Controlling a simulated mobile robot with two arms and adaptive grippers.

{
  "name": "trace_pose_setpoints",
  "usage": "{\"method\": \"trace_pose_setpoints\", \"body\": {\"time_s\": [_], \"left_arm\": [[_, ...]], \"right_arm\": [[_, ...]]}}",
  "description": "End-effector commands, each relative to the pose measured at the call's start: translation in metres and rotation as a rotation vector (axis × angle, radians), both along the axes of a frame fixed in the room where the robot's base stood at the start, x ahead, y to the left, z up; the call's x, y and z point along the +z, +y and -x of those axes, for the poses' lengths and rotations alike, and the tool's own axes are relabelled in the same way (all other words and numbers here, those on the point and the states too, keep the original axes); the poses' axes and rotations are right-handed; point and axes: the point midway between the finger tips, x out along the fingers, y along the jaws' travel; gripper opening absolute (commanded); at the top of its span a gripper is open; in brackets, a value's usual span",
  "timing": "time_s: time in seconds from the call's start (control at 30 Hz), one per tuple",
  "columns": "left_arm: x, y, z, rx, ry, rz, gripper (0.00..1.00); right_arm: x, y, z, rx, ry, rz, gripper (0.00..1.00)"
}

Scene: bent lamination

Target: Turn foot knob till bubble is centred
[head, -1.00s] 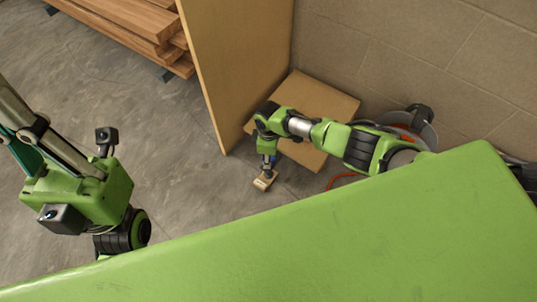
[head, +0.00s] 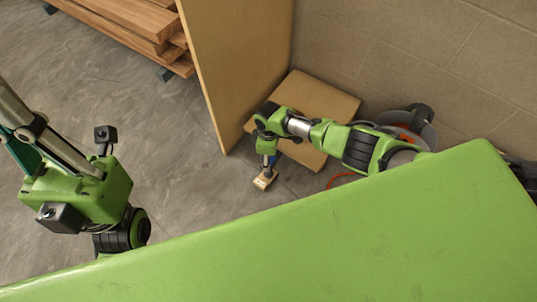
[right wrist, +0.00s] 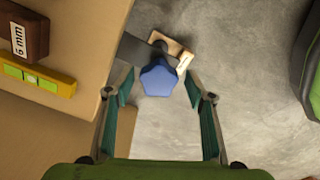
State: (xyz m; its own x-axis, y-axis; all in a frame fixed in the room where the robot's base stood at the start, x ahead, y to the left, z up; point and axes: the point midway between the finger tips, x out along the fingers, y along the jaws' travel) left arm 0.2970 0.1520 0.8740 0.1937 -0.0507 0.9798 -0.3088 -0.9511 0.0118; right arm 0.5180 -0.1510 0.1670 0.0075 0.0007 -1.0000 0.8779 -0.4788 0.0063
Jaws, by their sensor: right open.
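The blue lobed foot knob (right wrist: 158,79) shows in the right wrist view, at the end of a dark bracket. My right gripper (right wrist: 158,88) is open, its fingertips on either side of the knob in the picture, with a gap at each side. I cannot tell how deep the knob sits between them. A yellow level (right wrist: 62,86) with green windows lies on the tan panel at the left; its bubble is too small to read. In the head view my right arm reaches down to a small wooden pad (head: 264,182). My left arm is at the left; its fingers are not visible.
A brown block marked "6 mm" (right wrist: 30,33) lies beside the level. In the head view, a tall tan board (head: 235,60) stands left of my right arm, with stacked planks (head: 135,25) behind it. A block wall (head: 430,60) is at the back. Grey floor (head: 185,165) is open between the arms.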

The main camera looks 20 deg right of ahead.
Motion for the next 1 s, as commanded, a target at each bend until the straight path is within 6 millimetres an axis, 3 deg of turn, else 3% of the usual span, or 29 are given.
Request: {"method": "trace_pose_setpoints", "body": {"time_s": [0.27,0.73,1.0], "left_arm": [[0.000,0.000,0.000,-0.001,0.002,0.000,0.00],[-0.001,-0.001,0.000,-0.002,0.004,-0.001,0.00],[-0.001,-0.001,0.000,-0.002,0.004,-0.001,0.00]], "right_arm": [[0.022,0.000,-0.001,0.001,-0.002,-0.002,0.50],[0.104,0.000,0.000,0.001,-0.003,-0.001,0.50],[0.120,0.000,0.001,0.000,-0.001,0.000,0.50]]}}
